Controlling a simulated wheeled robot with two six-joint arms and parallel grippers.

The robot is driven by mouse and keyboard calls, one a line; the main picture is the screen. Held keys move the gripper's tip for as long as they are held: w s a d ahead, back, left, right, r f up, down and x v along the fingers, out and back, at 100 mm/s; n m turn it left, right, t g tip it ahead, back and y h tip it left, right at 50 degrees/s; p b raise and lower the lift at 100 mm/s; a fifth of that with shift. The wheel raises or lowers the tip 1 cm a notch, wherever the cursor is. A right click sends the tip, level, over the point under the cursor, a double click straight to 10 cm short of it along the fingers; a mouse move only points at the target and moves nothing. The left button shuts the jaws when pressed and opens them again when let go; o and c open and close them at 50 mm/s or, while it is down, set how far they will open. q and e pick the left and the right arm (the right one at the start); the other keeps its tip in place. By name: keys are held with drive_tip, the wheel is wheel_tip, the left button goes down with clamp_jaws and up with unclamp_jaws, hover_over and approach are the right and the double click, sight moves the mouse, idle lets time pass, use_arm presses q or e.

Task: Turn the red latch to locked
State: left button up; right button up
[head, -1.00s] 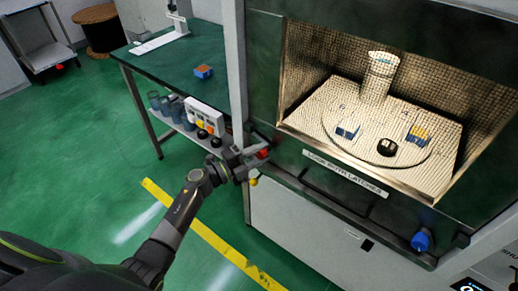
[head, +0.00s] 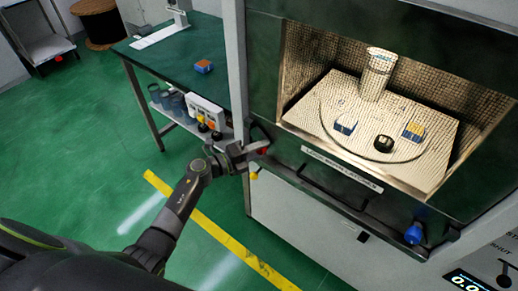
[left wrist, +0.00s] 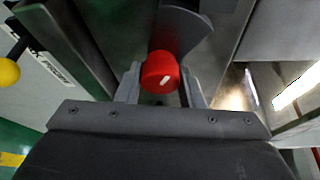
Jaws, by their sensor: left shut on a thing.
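The red latch (head: 263,150) is at the left end of the microwave door's lower edge, mostly hidden by my left gripper (head: 256,150) in the head view. In the left wrist view the red latch (left wrist: 160,72) is a round red knob with a short, slanted white mark. It sits between the fingers of my left gripper (left wrist: 161,88), which is shut on it. A blue latch (head: 414,234) is at the right end of the door's lower edge. My right gripper is not in view.
A dark handle bar (head: 325,200) runs below the label (head: 342,168) about locking both latches. A yellow ball (head: 254,176) hangs just below my gripper. A green table (head: 180,60) stands at left.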

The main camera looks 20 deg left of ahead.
use_arm(q)
drive_tip(key=shift+f, duration=0.1)
drive_tip(key=o, duration=1)
drive_tip(key=b+v, duration=0.3)
drive_tip(key=v, duration=1.4)
drive_tip(key=shift+s+a, duration=0.15)
